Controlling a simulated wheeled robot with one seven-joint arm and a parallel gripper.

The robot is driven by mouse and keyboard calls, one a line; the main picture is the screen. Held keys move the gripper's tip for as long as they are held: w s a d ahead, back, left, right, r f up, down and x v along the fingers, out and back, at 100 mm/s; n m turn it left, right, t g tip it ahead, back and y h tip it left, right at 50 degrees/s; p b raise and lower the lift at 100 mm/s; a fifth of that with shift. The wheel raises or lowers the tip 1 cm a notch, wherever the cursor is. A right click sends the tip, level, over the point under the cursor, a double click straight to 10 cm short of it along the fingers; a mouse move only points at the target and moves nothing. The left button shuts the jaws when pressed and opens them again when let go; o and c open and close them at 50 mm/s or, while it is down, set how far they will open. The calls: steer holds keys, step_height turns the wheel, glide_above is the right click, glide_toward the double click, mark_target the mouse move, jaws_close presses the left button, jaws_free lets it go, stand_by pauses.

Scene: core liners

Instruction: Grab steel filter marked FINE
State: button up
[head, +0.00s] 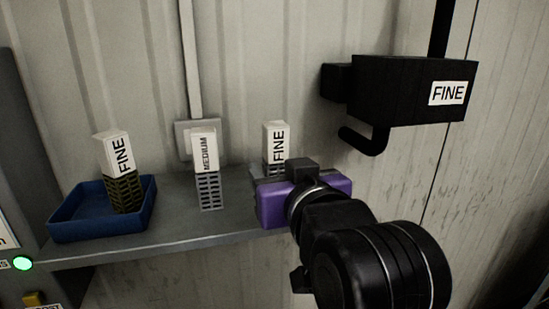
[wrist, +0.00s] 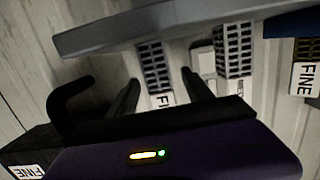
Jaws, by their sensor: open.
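The steel filter marked FINE (head: 277,141) stands on the shelf, with a white labelled top and a grey grid body. My purple gripper is in front of it in the head view and hides its lower part and my fingers. In the wrist view, which is turned over, my gripper (wrist: 163,84) is open, with one finger on each side of this filter (wrist: 155,66). I cannot tell whether the fingers touch it. Another FINE filter (head: 118,155), with a dark brassy grid, stands in a blue tray (head: 67,229) at the left.
A grey-grid filter marked MEDIUM (head: 206,151) stands on the shelf (head: 175,236) between the two FINE filters. A black box labelled FINE (head: 400,88) with a hook (head: 365,143) is on the wall at the right. The corrugated wall is close behind the shelf.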

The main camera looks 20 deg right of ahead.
mark_target(271, 163)
steer(key=shift+w+d+f+p, duration=0.1)
steer(key=shift+w+f+p, duration=0.1)
steer(key=shift+w, duration=0.7)
steer(key=shift+w+f+p, duration=0.15)
steer(key=shift+w+p, duration=0.1)
steer(key=shift+w, duration=0.6)
steer(key=shift+w+d+f+p, duration=0.1)
steer(key=shift+w+f+p, duration=0.1)
steer(key=shift+w, duration=0.7)
jaws_close()
